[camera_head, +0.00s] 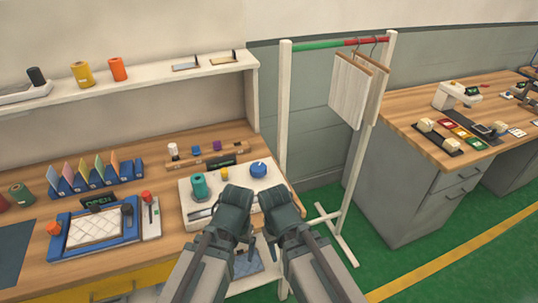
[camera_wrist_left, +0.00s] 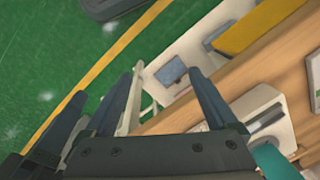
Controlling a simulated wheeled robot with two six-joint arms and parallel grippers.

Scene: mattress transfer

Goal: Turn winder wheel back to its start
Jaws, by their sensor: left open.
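A blue round wheel (camera_head: 258,169) sits at the back right of a white winder base (camera_head: 187,206) on the wooden bench. A teal spool (camera_head: 199,187) stands at the left of the base, with a small yellow piece (camera_head: 224,173) between. My left gripper (camera_head: 236,212) is in front of the base's right part, apart from the wheel. In the left wrist view its fingers (camera_wrist_left: 167,68) are spread with nothing between them. My right gripper (camera_head: 277,210) is just right of it; its fingertips are not clear. The front right of the base is partly hidden by my grippers.
A blue tray (camera_head: 57,243) with a quilted white pad lies at left. A small black sign (camera_head: 222,161) stands behind the winder. A white rail stand (camera_head: 286,110) with hanging panels is right of the bench.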

